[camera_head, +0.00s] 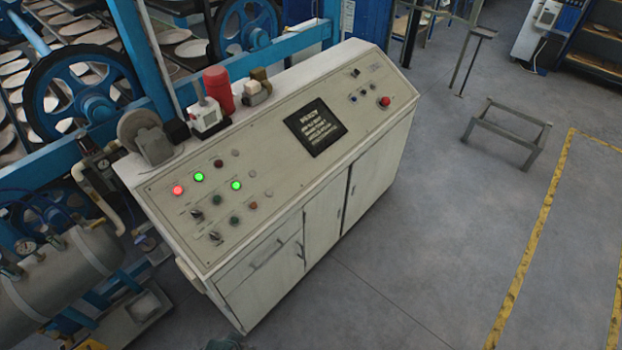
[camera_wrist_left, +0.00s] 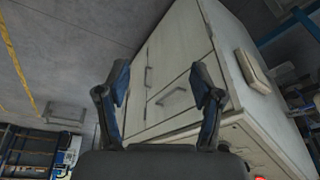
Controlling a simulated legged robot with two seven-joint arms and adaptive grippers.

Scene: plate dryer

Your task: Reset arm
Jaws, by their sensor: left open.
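My left gripper (camera_wrist_left: 160,88) is open in the left wrist view, with its two dark fingers spread apart and nothing between them. Beyond the fingers is the off-white control console (camera_wrist_left: 182,38), seen tilted, with its door and drawer handles. I cannot tell the exact gap, but the fingers look clear of it. In the head view the console (camera_head: 375,160) stands in the middle with its sloped panel facing up. No gripper can be made out clearly in the head view; only a small dark part shows at the bottom edge. My right gripper is not in view.
A blue plate dryer frame with a large wheel (camera_head: 83,100) stands behind and left of the console. A grey tank (camera_head: 65,280) is at lower left. A low metal stand (camera_head: 507,133) is on the right. The grey floor (camera_head: 430,240) right of the console is clear.

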